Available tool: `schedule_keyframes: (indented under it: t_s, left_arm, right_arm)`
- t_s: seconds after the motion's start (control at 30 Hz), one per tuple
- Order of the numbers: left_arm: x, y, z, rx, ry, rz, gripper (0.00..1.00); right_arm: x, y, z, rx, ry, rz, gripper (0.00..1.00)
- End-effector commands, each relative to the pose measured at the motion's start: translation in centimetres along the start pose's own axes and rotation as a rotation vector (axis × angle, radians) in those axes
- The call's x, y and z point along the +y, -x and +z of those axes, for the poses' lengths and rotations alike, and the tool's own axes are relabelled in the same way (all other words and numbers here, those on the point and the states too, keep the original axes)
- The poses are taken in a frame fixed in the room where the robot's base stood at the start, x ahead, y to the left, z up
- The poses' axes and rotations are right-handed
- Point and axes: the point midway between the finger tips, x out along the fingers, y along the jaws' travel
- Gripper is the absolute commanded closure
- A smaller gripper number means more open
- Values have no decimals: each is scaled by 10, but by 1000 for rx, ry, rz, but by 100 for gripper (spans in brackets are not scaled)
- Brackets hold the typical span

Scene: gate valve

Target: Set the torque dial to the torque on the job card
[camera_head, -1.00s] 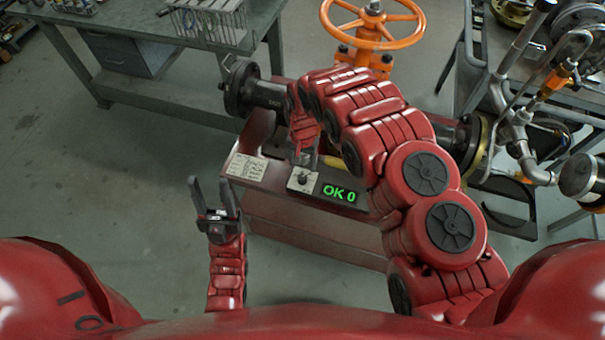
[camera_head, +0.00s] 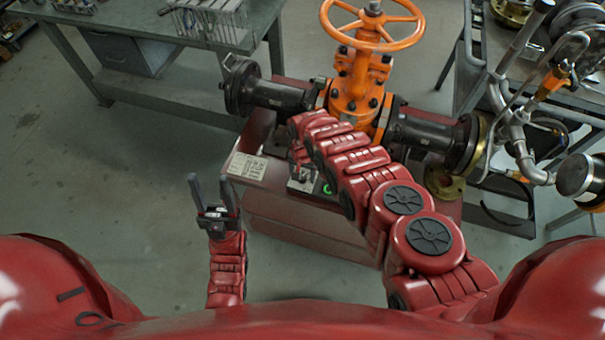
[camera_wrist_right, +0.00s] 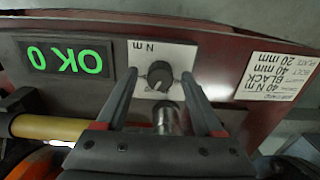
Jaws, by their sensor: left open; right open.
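The torque dial (camera_wrist_right: 160,75) is a dark round knob on a white plate marked N m, upside down in the right wrist view. My right gripper (camera_wrist_right: 162,82) is open, with one finger on each side of the dial; I cannot tell whether they touch it. The job card (camera_wrist_right: 276,88) is white and reads 40 N m, BLACK, bolt 40 mm, plate 20 mm. It also shows in the head view (camera_head: 247,166). The display (camera_wrist_right: 65,60) reads OK 0 in green. My left gripper (camera_head: 213,205) is open and empty, left of the stand.
An orange gate valve (camera_head: 357,80) with a handwheel stands behind the panel on a dark flanged pipe. A grey workbench (camera_head: 180,95) is at the back left. Metal piping (camera_head: 515,125) stands on the right. The floor at left is clear.

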Motion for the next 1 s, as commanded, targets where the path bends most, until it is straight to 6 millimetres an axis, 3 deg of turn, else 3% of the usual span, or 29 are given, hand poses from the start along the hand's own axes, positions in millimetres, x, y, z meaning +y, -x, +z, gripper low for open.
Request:
schedule_keyframes:
  t_s: [0.2,0.57,1.0]
  left_arm:
    - [0,0,0,0,0,0,50]
    - [0,0,0,0,0,0,50]
    - [0,2,0,0,0,0,50]
  right_arm:
    - [0,0,0,0,0,0,34]
    - [0,0,0,0,0,0,99]
    - [0,0,0,-1,57,1,100]
